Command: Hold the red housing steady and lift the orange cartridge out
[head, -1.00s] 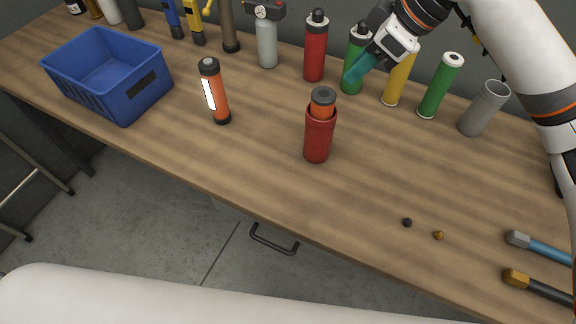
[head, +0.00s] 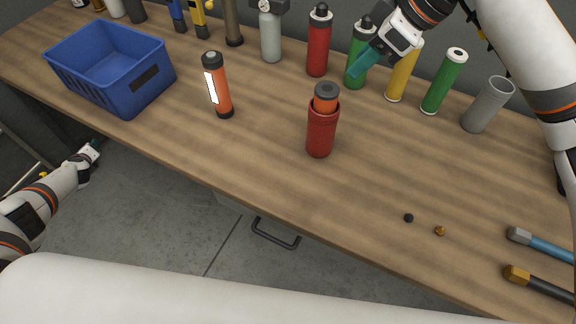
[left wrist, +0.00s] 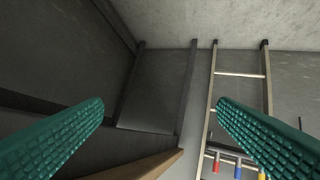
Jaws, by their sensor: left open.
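The red housing (head: 321,135) stands upright on the wooden workbench, near its front middle. The orange cartridge (head: 326,103) sits upright in it, with its dark grey cap and a short orange band showing above the rim; the rest is hidden inside. My right gripper (head: 360,68) is above the bench, behind and right of the housing, touching neither object. Its teal fingers overlap in view, so its opening is unclear. My left gripper (head: 90,152) is off the bench's front left edge, far from the housing. In the left wrist view its two fingers (left wrist: 160,103) are wide apart and empty.
Left of the housing stands an orange cylinder (head: 222,97) with a white label. A blue crate (head: 70,82) is at the back left. Several bottles and tubes line the back. Two small caps (head: 409,218) and hammer-like tools (head: 517,275) lie front right.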

